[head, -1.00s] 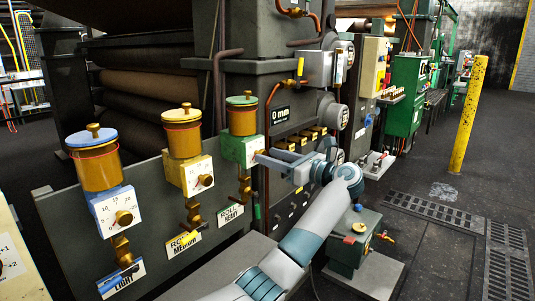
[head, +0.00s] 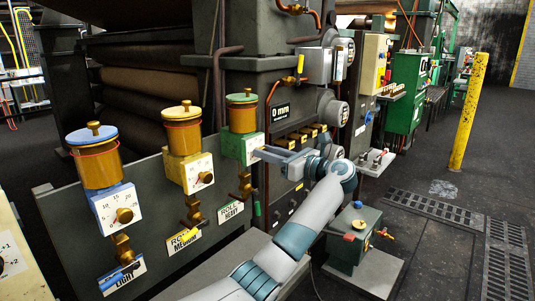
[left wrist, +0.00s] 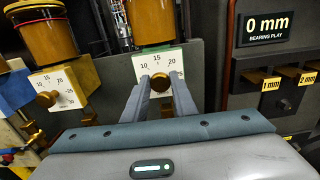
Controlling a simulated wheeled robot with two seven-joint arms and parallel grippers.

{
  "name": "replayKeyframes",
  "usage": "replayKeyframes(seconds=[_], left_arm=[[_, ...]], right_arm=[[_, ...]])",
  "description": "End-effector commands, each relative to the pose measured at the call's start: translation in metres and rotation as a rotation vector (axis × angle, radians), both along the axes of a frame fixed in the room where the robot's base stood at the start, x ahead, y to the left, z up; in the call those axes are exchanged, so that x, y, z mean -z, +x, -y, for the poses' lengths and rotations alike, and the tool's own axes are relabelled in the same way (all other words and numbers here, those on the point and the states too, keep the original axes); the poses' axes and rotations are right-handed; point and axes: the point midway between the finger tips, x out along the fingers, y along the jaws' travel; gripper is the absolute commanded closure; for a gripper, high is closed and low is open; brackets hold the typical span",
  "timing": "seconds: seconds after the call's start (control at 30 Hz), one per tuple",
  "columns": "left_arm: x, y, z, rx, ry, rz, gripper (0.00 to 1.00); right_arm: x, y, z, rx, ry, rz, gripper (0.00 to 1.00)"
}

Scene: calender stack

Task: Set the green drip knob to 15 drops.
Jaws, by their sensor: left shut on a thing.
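The green drip knob's lubricator has a green lid and brass cup (head: 242,117) above a green block (head: 232,147), right of the blue and yellow ones. Its white dial (left wrist: 161,62) shows 10, 15 and 20 in the left wrist view, with 15 at the top. My left gripper (head: 257,154) reaches it from the right, and its two grey fingers (left wrist: 161,82) are shut on the brass knob (left wrist: 160,84) on the dial face. My right gripper is not in view.
The yellow lubricator's dial and knob (left wrist: 46,99) stand left of my fingers. A "0 mm" bearing play sign (left wrist: 269,29) and yellow-tagged shims (left wrist: 271,84) are to the right. A small dark green tank (head: 353,245) stands on the floor below my arm.

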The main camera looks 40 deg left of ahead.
Motion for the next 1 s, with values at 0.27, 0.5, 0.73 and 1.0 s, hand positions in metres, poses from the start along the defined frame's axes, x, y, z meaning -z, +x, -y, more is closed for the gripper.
replayKeyframes(seconds=[0.27,0.5,0.73,1.0], left_arm=[[0.002,0.001,0.001,0.001,0.003,-0.082,0.98],[0.001,0.001,0.001,0.002,0.014,-0.243,0.98],[-0.002,0.002,0.001,0.003,0.033,-0.454,0.98],[-0.003,0.002,0.001,0.002,0.053,-0.706,0.98]], right_arm=[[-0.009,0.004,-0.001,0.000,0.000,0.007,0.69],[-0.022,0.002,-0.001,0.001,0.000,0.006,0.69],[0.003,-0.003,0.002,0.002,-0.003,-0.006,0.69],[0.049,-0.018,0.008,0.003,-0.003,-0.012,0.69]])
